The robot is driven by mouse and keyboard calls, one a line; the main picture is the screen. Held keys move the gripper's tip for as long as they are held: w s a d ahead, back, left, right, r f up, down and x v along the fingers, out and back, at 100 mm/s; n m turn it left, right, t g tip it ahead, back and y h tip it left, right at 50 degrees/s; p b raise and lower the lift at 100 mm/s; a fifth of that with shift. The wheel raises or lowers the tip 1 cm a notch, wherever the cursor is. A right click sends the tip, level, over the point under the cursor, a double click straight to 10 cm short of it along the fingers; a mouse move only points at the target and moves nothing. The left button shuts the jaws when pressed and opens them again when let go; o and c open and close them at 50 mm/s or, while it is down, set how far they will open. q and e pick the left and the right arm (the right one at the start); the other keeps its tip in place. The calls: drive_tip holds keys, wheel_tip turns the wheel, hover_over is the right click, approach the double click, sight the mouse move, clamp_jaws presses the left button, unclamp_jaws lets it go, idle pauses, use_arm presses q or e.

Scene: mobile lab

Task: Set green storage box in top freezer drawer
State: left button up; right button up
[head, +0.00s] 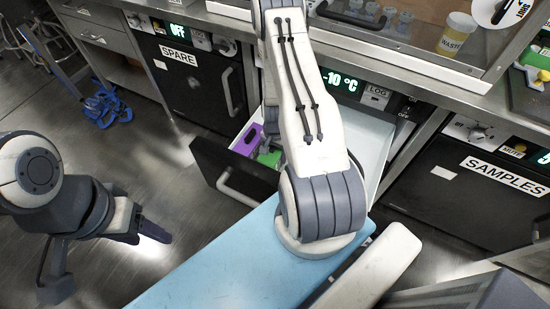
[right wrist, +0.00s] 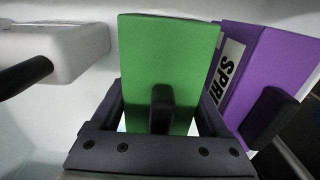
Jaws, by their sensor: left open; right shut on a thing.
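The green storage box (right wrist: 180,60) is held upright between the fingers of my right gripper (right wrist: 163,112) in the right wrist view, with a dark handle on its near face. In the head view a small part of the green box (head: 268,157) shows inside the open freezer drawer (head: 235,178); my right arm hides the rest and the right gripper. I cannot tell whether the box touches the drawer floor. My left gripper (head: 105,262) is open and empty above the floor at the left, away from the drawer.
A purple box (right wrist: 275,75) with a white label stands close to the right of the green box. A white block (right wrist: 60,50) is at the left. The SPARE unit (head: 200,80) and SAMPLES unit (head: 480,190) are closed. A light blue surface (head: 230,270) lies before the drawer.

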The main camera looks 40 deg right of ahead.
use_arm(q)
drive_tip(key=shift+f, duration=0.15)
use_arm(e)
drive_tip(key=shift+f, duration=0.15)
drive_tip(key=shift+f, duration=0.15)
drive_tip(key=o, duration=1.6)
use_arm(q)
drive_tip(key=shift+f, duration=0.15)
use_arm(e)
wheel_tip(320, 180, up, 7)
drive_tip(key=p, duration=0.5)
drive_tip(key=shift+p, duration=0.3)
use_arm(q)
wheel_tip(320, 180, up, 6)
drive_tip(key=shift+p, duration=0.35)
use_arm(e)
drive_tip(key=shift+r, duration=2.7)
